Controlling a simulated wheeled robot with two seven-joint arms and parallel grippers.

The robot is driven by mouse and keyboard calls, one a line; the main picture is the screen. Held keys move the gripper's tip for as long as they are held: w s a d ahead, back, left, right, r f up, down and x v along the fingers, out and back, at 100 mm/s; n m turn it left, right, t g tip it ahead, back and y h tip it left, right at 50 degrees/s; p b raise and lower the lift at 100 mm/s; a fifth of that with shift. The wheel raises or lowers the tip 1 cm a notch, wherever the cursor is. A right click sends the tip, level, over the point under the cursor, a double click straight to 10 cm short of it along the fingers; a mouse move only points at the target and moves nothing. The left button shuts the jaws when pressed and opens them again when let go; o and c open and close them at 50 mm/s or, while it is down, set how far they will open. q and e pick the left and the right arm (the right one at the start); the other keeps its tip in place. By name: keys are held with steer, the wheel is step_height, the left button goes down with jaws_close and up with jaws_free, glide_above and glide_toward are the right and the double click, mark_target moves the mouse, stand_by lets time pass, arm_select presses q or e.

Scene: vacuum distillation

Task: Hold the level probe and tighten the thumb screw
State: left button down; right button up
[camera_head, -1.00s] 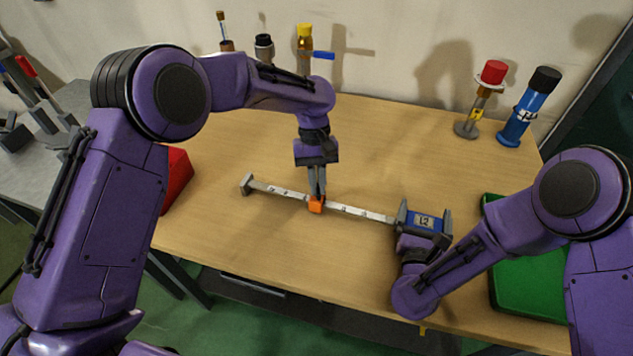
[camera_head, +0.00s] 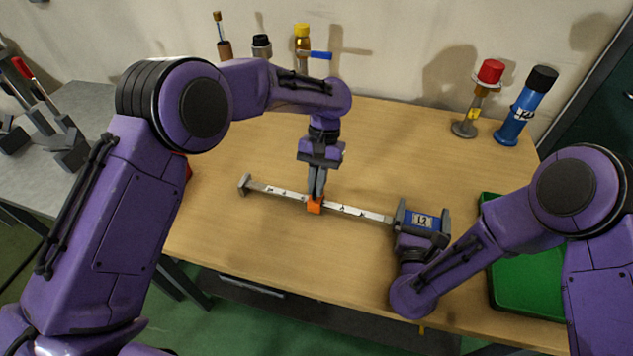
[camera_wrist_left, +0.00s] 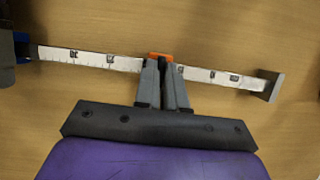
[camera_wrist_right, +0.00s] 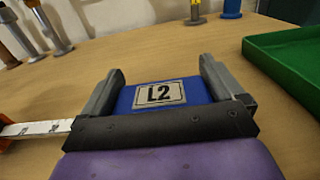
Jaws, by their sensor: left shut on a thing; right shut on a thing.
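The level probe is a white marked bar (camera_head: 362,212) with a blue head (camera_head: 421,221) labelled L2 at its right end and a grey foot (camera_head: 244,184) at its left end. My right gripper (camera_head: 422,220) is shut on the blue head, whose label also shows in the right wrist view (camera_wrist_right: 160,94). An orange thumb screw (camera_head: 314,206) sits around the middle of the bar. My left gripper (camera_head: 316,197) points down and is shut on it. In the left wrist view the fingers cover most of the orange piece (camera_wrist_left: 160,56).
A green tray (camera_head: 530,281) lies at the right. A red-capped stand (camera_head: 478,98) and a blue cylinder (camera_head: 526,106) stand at the back right. Several tools stand along the back wall behind my left arm. The table (camera_head: 400,150) between is clear.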

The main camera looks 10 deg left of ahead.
arm_select(q)
steer(key=c, duration=1.2)
jaws_free()
steer(key=v, duration=1.2)
